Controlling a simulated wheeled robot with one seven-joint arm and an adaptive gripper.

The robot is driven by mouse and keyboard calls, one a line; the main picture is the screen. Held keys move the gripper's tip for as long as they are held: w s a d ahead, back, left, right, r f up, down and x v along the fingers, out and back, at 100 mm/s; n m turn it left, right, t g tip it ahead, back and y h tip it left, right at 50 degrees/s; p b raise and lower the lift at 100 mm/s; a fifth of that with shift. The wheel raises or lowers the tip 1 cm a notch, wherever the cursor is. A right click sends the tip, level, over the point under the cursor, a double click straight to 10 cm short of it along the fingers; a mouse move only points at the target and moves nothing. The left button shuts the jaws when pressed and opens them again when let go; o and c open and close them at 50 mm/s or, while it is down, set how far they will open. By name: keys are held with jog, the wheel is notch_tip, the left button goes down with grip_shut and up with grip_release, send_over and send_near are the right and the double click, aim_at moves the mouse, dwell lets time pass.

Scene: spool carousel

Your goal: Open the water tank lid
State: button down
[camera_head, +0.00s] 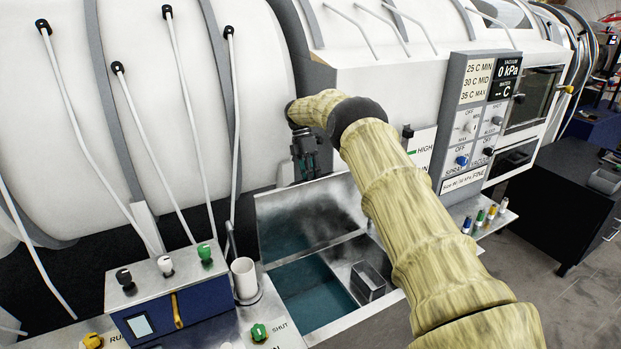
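The water tank is the metal basin with teal water (312,292) at the lower middle, and its opening is uncovered. A grey metal panel, which looks like the water tank lid (318,208), stands raised and tilted back along the far side of the opening. Dark smudges and a teal patch, like a reflection, show on its face. My gripper (307,172) is small and dark, pointing down just behind or above the panel's upper edge. I cannot tell whether it touches the panel or how far its fingers are apart. My arm covers the panel's right end.
A blue control box (168,300) with knobs and a white cup (244,278) stand left of the tank. A small metal box (367,282) sits inside the tank's right part. A control panel (478,120) rises at the right. White machine housing closes off the back.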

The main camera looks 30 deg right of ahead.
jog(key=c, duration=1.4)
grip_release()
jog(key=shift+f, duration=0.45)
jog(key=shift+o, duration=0.4)
jog(key=shift+w+d+f, duration=0.1)
jog(key=shift+w+d, duration=0.1)
jog(key=shift+w, duration=0.05)
jog(key=shift+s+a+r, duration=0.15)
jog(key=shift+r, duration=0.4)
notch_tip(320, 180, up, 9)
